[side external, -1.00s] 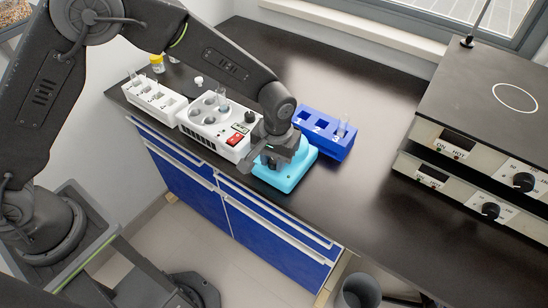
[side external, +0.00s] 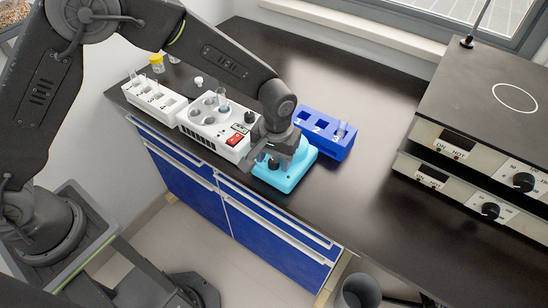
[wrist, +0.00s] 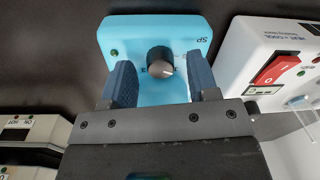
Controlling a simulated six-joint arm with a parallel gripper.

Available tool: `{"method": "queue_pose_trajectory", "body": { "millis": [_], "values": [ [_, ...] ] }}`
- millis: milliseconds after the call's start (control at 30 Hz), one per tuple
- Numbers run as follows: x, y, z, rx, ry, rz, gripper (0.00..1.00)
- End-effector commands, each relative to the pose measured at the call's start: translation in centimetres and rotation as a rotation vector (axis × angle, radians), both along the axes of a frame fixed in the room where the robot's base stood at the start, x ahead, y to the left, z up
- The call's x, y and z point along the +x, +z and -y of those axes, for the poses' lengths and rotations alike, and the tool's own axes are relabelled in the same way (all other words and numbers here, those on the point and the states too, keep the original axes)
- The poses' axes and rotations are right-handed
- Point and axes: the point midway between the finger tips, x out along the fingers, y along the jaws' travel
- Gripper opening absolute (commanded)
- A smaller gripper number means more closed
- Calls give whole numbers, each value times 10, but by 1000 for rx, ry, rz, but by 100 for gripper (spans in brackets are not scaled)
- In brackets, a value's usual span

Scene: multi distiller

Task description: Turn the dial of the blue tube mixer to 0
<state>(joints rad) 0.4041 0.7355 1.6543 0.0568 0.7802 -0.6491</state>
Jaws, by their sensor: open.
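The light blue tube mixer (side external: 286,180) stands on the black bench, partly hidden behind my gripper in the side view. In the wrist view the mixer (wrist: 180,28) shows its front face with a dark round dial (wrist: 160,62). The dial's marks are too small to read. My gripper (wrist: 162,84) is open, with one blue-grey finger on each side of the dial and a gap between each finger and the dial. In the side view my gripper (side external: 274,160) is over the front of the mixer.
A white heating block (side external: 210,118) with a red switch stands close left of the mixer, and a white tube rack (side external: 150,98) beyond it. A dark blue rack (side external: 325,135) is close behind right. Stacked hot plates (side external: 470,150) stand at right. Bench between is clear.

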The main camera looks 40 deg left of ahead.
Motion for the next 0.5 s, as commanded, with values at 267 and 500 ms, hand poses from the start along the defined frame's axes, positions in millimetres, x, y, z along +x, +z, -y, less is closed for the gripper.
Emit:
{"method": "queue_pose_trajectory", "body": {
  "millis": [267, 500],
  "values": [
    [1, 55, 3, -3, -1, 7, 54],
    [1, 104, 5, -1, 0, 3, 54]
  ]
}}
